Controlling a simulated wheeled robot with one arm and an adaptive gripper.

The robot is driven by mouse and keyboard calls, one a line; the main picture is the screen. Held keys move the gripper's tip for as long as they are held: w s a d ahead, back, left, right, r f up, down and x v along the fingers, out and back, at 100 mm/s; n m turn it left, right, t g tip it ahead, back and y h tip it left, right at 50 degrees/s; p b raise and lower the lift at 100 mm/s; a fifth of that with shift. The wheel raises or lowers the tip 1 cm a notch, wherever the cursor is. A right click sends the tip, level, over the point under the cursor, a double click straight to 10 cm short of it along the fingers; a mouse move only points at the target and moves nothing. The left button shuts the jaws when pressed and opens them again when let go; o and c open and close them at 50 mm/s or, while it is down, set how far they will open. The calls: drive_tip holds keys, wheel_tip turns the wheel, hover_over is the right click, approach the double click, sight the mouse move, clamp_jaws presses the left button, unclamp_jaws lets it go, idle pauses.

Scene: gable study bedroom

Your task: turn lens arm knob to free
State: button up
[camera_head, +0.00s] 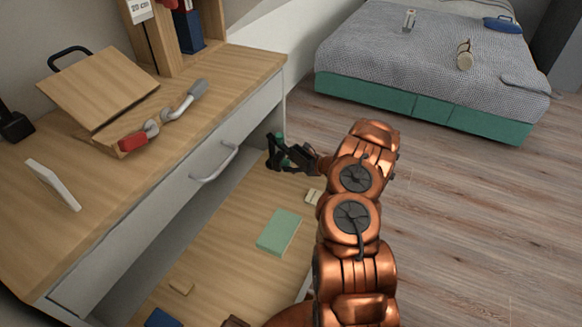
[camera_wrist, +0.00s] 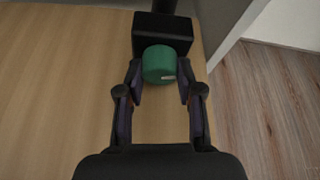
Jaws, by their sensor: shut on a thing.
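The lens arm knob (camera_wrist: 159,65) is a green round knob with a small pale mark near its lower right edge. It sits in front of a black block (camera_wrist: 162,33) with a dark post rising behind it. My gripper (camera_wrist: 160,76) has a finger on each side of the knob and is shut on it. In the head view, my gripper (camera_head: 279,152) is at the right end of the desk, below the desktop, and a bit of the green knob (camera_head: 279,138) shows there. The gripper partly hides the knob.
A white drawer front with a handle (camera_head: 214,166) is left of my gripper. A green box (camera_head: 279,232) and small wooden blocks lie on the wooden surface below. The desktop (camera_head: 236,75) holds tools and a stand. Open floor (camera_head: 470,220) lies to the right, before the bed (camera_head: 430,60).

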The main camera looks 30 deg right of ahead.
drive_tip(key=shift+d, duration=0.1)
idle(0.3)
drive_tip(key=o, duration=1.2)
drive_tip(key=shift+c, duration=0.2)
drive_tip(key=v, duration=1.2)
